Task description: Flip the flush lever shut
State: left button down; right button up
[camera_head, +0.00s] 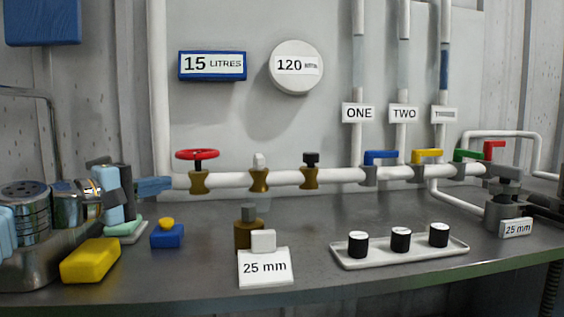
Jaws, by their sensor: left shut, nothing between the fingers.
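Four coloured lever handles sit along the white pipe at the right: a blue lever (380,155), a yellow lever (427,154), a green lever (469,155) and a red lever (494,146). None carries a readable "flush" label, so I cannot tell for sure which is the flush lever. The red one is at the far right, its handle roughly level, its lower part partly hidden. My left gripper (165,185) is at the left, shut and empty, its blue fingers pointing right towards the pipe's left end, far from the levers. My right gripper is not in view.
A red handwheel (197,155) stands near my left gripper. A yellow block (90,261), a blue block with a yellow knob (167,237), a "25 mm" card (265,268) and a white tray (401,255) of black-sided pieces lie on the grey bench. A metal fitting (503,213) stands at the right.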

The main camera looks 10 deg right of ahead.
aim_at(258, 161)
jog(key=i+l, duration=0.2)
jog(key=l, duration=0.2)
jog(key=i+l, duration=0.2)
jog(key=l, duration=0.2)
jog(key=l+u, duration=0.1)
jog(key=l, duration=0.5)
